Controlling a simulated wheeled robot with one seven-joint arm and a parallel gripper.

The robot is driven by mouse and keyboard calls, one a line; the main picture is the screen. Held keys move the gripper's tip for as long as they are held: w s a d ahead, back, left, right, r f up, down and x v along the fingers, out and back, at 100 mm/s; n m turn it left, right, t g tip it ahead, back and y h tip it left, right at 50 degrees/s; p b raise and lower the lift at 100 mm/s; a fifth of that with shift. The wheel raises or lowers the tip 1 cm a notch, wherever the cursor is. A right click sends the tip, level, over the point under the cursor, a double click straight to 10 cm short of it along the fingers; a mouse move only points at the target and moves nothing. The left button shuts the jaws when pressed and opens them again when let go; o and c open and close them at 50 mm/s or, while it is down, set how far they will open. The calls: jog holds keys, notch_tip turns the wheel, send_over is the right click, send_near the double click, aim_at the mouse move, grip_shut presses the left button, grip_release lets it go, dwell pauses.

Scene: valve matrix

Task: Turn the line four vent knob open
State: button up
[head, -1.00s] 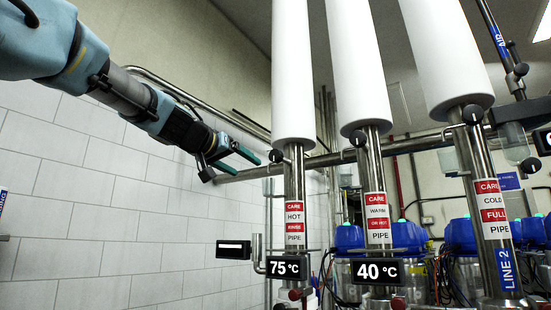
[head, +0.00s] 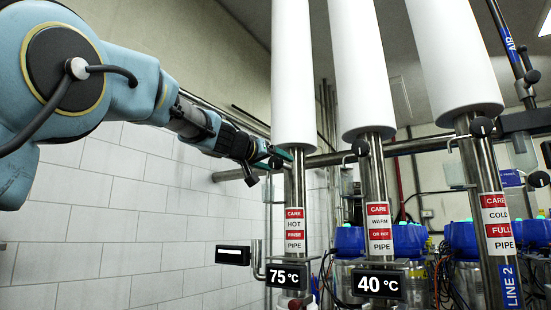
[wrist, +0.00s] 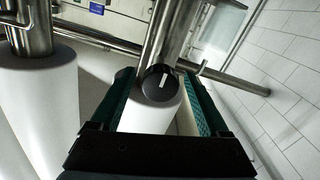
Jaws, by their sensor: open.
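A round black knob (wrist: 158,83) with a white pointer mark sits on a steel pipe just below its white sleeve in the wrist view. The mark runs roughly along the pipe. No line-four label is readable, so I cannot confirm its line. My gripper (wrist: 160,90) is open, with one green-padded finger on each side of the knob; I cannot tell whether they touch it. In the head view my gripper (head: 282,154) is at the top of the HOT pipe (head: 295,190), and the knob there is largely hidden by it.
The WARM pipe (head: 376,185) and the COLD pipe (head: 490,180) stand to the right, with black knobs (head: 361,147) below their sleeves. A horizontal steel pipe (head: 425,145) runs behind them. Temperature displays (head: 378,284) hang lower down. A tiled wall (head: 130,235) is at left.

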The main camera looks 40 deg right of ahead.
grip_shut()
dwell(0.8)
